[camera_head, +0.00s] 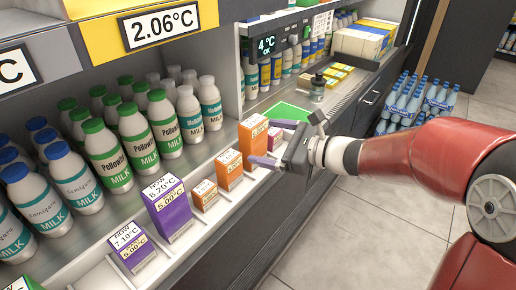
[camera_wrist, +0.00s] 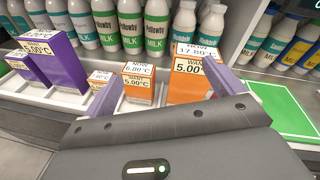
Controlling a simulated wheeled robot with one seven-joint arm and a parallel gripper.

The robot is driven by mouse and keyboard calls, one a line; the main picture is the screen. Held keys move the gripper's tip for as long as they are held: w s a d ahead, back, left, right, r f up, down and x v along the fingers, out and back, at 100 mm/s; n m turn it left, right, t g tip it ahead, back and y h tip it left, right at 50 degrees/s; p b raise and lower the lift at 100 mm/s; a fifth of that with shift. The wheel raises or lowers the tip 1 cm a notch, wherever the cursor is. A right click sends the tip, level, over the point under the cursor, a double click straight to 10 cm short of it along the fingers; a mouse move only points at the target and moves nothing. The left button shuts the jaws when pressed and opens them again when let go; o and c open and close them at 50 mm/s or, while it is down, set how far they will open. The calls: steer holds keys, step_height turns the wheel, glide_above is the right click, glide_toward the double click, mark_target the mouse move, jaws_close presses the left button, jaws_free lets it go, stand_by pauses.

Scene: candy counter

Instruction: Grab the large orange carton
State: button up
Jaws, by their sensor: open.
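The large orange carton (camera_head: 254,150) stands upright on the counter shelf, with labels on its upper front. In the wrist view the large orange carton (camera_wrist: 188,91) is right of centre, close to the right finger. My gripper (camera_head: 261,141) is open and empty, its lavender fingers pointing toward the shelf at the large carton. In the wrist view my gripper (camera_wrist: 162,72) has its fingers spread, with the large carton and a medium orange carton (camera_wrist: 138,91) showing between them. The medium carton also shows in the head view (camera_head: 229,178). I cannot tell whether a finger touches a carton.
A small orange carton (camera_head: 204,203) and two purple cartons, one taller (camera_head: 172,221) and one shorter (camera_head: 136,259), stand to the left. Several milk bottles (camera_head: 164,125) stand behind. A green mat (camera_head: 287,112) lies right of the large carton. The floor (camera_head: 370,215) is clear in front.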

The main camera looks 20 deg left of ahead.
mark_target(248, 118)
steer(key=w+m, duration=0.1)
steer(key=w+f+m+t, duration=0.1)
steer(key=w+m, duration=0.1)
steer(key=w+a+f+m+t+y, duration=0.1)
steer(key=w, duration=0.1)
steer(key=shift+w+m+b, duration=0.15)
steer(key=shift+m+b, duration=0.15)
steer(key=shift+b, duration=0.05)
steer(key=shift+w+a+t, duration=0.25)
steer(key=shift+a+t, duration=0.05)
steer(key=x, duration=0.4)
steer(key=r+x, duration=0.1)
steer(key=x, duration=0.2)
steer(key=c, duration=1.9)
